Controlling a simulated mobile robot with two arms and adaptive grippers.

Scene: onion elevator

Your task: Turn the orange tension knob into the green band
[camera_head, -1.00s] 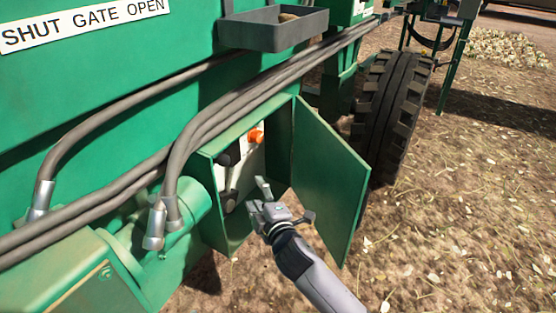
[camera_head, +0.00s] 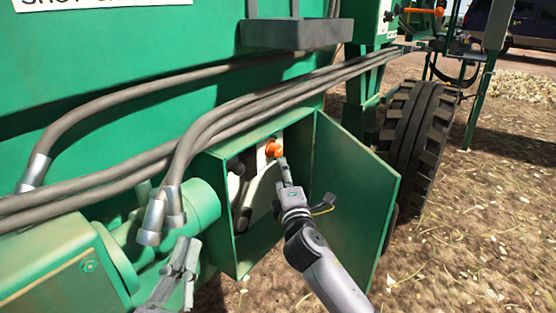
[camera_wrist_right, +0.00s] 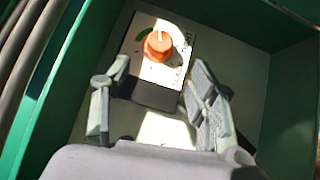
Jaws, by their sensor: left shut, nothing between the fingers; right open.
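The orange tension knob (camera_head: 273,148) sits on a white plate inside the open green box. In the right wrist view the knob (camera_wrist_right: 158,46) shows a pale pointer line toward the top of the picture. A green band (camera_wrist_right: 143,33) lies at its upper left, outside the pointer line. My right gripper (camera_head: 284,167) reaches into the box just short of the knob. In the right wrist view its fingers (camera_wrist_right: 160,68) are open and empty, with the knob beyond and between them. My left gripper (camera_head: 183,262) is shut and empty at the bottom, left of the box.
The open box door (camera_head: 350,195) stands right of my right arm. A dark lever (camera_head: 243,195) is inside the box, left of the knob. Thick hoses (camera_head: 215,125) run above the box. A tyre (camera_head: 418,130) stands behind the door. Ground at right is open.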

